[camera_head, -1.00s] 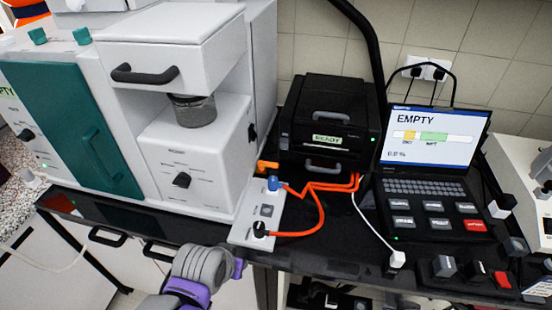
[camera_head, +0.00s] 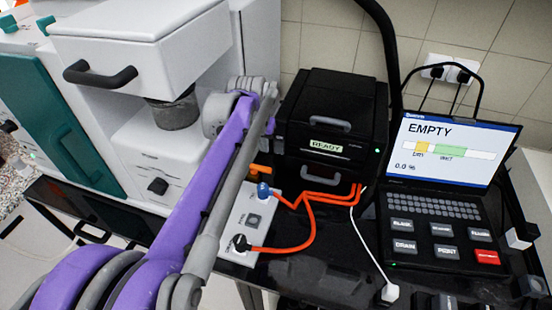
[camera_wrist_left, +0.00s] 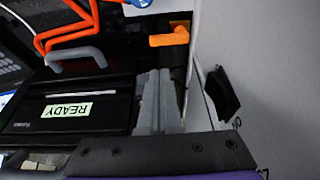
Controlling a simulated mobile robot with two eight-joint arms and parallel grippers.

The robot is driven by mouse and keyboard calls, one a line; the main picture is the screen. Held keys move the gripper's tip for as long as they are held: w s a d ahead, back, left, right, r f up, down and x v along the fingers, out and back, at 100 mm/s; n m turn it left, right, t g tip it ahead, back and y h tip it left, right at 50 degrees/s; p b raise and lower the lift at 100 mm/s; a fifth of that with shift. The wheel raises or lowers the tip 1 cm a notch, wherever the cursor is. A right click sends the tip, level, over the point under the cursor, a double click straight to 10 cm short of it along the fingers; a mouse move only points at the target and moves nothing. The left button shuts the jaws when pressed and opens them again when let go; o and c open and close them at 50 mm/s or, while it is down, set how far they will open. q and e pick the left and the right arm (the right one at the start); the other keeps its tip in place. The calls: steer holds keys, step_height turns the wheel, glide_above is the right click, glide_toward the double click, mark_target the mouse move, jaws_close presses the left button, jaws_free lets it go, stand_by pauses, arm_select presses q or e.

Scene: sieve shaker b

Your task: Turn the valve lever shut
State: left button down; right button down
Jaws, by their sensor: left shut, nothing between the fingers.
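The orange valve lever (camera_head: 262,171) is low between the white machine and the black unit, partly covered by my left arm in the head view. In the left wrist view the orange lever (camera_wrist_left: 170,37) shows more clearly, with its bent handle beside the white panel. My left gripper (camera_wrist_left: 160,76) is shut and empty, its grey fingers between the black unit and the white panel. Its tips point toward the lever and look apart from it. In the head view the fingers are hard to make out. My right gripper is not in view.
The black unit (camera_head: 328,110) marked READY stands close beside my gripper. A black knob (camera_wrist_left: 222,92) sticks out of the white panel. Orange cables (camera_head: 308,222) run from the small white box (camera_head: 236,222). A laptop (camera_head: 440,190) showing EMPTY stands at the right.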

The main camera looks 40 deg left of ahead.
mark_target(266, 170)
arm_select(q)
steer(key=shift+s, duration=0.15)
steer(key=x, duration=1)
steer(key=shift+s+d+m+h, duration=0.1)
steer(key=shift+m+h, duration=0.1)
steer(key=shift+m, duration=0.35)
steer(key=shift+s+d+m+h, duration=0.1)
steer(key=shift+s+m+h, duration=0.1)
steer(key=shift+m, duration=0.35)
steer(key=shift+s+d+m+b, duration=0.2)
steer(key=shift+m+b, duration=0.1)
steer(key=shift+m, duration=0.2)
steer(key=shift+s+d, duration=0.1)
steer(key=shift+s, duration=1.6)
steer(key=shift+s+a, duration=0.25)
steer(key=shift+a, duration=0.05)
steer(key=shift+s+d, duration=0.1)
steer(key=shift+s, duration=0.05)
